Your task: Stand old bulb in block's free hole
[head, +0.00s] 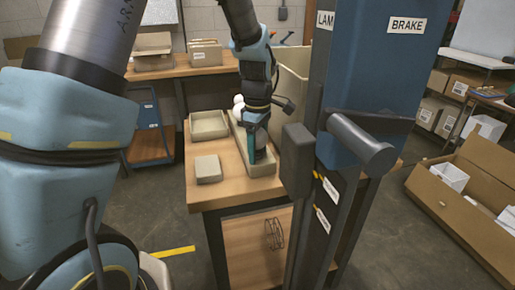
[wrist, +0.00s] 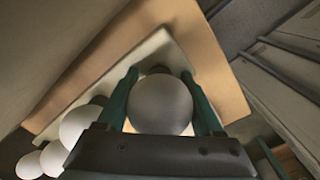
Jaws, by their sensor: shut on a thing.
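In the wrist view, a round pale bulb (wrist: 160,104) sits between the two green fingers of my gripper (wrist: 160,80), which is shut on it. Its lower end is hidden, so I cannot tell whether it stands in a hole. Behind it lies the long pale block (wrist: 118,72); in the head view the block (head: 262,168) runs along the table. Several other white bulbs (wrist: 80,126) stand in a row to the left in the wrist view. In the head view, white bulbs (head: 238,102) show behind my gripper (head: 257,158), which is low over the block's near end. The block's holes are hidden.
A shallow tray (head: 209,125) and a small grey box (head: 208,169) stand left of the block on the wooden table (head: 225,190). A tall beige bin (head: 291,85) stands behind right. A blue lamp-and-brake post (head: 370,60) rises close on the right.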

